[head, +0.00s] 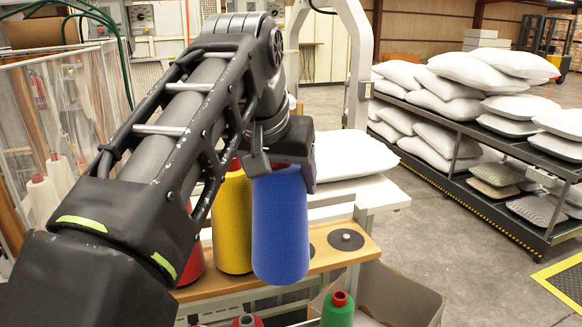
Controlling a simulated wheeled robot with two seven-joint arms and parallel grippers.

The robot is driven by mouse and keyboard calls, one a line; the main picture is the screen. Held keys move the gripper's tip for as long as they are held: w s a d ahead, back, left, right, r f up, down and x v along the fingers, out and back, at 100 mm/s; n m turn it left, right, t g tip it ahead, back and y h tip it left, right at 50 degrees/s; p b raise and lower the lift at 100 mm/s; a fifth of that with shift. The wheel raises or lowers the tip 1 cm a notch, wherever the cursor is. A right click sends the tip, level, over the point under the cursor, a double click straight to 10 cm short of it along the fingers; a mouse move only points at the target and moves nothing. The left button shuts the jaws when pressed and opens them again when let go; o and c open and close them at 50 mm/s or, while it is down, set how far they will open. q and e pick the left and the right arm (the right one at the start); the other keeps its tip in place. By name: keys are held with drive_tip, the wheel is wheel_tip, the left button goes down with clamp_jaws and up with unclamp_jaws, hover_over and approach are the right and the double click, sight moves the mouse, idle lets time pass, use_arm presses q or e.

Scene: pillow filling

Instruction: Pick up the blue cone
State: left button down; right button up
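The blue cone (280,228) hangs upright below my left gripper (283,168), in the middle of the head view. The gripper's fingers sit at either side of the cone's top and look shut on it; the very top is hidden by the gripper. The cone's lower end overlaps the front edge of the wooden shelf (330,257) and appears in front of it. My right gripper is not in view.
A yellow cone (232,225) and a partly hidden red cone (193,262) stand left on the shelf. A bare dark disc (346,239) lies at right. A green cone (338,312) is below by an open cardboard box (405,300). Pillows fill a rack (470,135).

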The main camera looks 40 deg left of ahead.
sight(272, 199)
use_arm(q)
drive_tip(key=s, duration=0.2)
drive_tip(key=s+d+p, duration=0.1)
drive_tip(key=s, duration=0.1)
drive_tip(key=s+d+p, duration=0.1)
drive_tip(key=s, duration=0.1)
drive_tip(key=shift+d+r, duration=0.2)
drive_tip(key=shift+r, duration=0.05)
drive_tip(key=shift+s+d+f, duration=0.15)
drive_tip(key=shift+s+d, duration=0.05)
drive_tip(key=shift+s, duration=0.4)
drive_tip(key=shift+f, duration=0.1)
